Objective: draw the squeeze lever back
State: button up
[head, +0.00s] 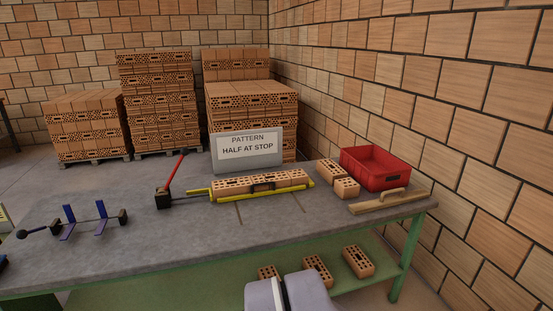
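A red lever (171,173) rises from a small black block (163,199) on the grey table, tilted with its top to the right. I take it to be the squeeze lever. A short dark rod runs right from the block toward a yellow frame (265,192). The frame lies along a row of orange perforated bricks (262,180). No gripper fingers can be made out. Only a grey part of my own body shows at the bottom edge, well apart from the lever.
A sign reading "PATTERN HALF AT STOP" (246,146) stands behind the row. A blue-pronged bar (87,220) lies left. The table front (190,247) is clear.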

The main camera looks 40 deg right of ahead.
aim_at(185, 151)
jog(key=z, duration=0.35)
jog(key=i+j+z, duration=0.1)
jog(key=i+j, duration=0.25)
jog(key=i, duration=0.3)
jog(key=i+j+z, duration=0.15)
jog(key=i+j, duration=0.25)
jog(key=i, duration=0.2)
jog(key=i+j+z, duration=0.1)
jog(key=i+j, duration=0.35)
jog(key=i, duration=0.15)
